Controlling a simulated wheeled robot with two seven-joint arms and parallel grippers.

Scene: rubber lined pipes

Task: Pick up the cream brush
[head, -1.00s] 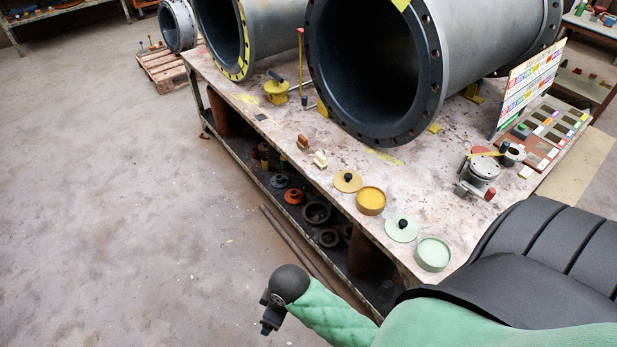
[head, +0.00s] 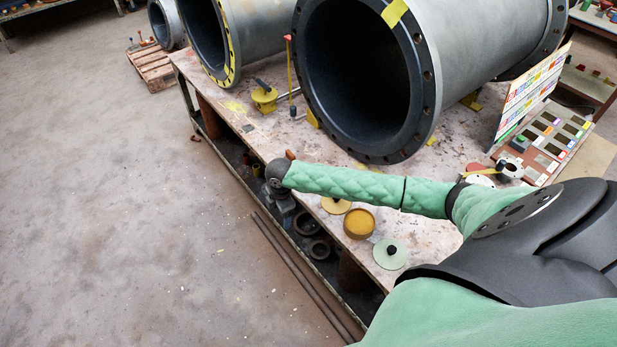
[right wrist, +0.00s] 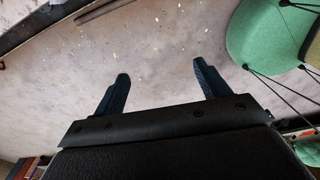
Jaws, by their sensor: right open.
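The cream brush does not show in the head view now; my right arm covers the part of the bench where a small cream thing stood earlier. Just past the arm, the tip of a brown-orange piece (head: 290,155) shows. My right gripper (head: 283,208) hangs below the wrist at the bench's front edge, small and dark in the head view. In the right wrist view its two fingers (right wrist: 161,76) are spread apart with nothing between them, over a pale speckled surface. My left gripper is not in view.
Large rubber-lined pipes (head: 455,60) lie on the bench (head: 255,137). A yellow tub (head: 359,223), a tan lid (head: 336,205) and a pale green lid (head: 390,254) sit near its front edge. A lower shelf holds dark rings (head: 308,223). The floor (head: 120,220) at left is clear.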

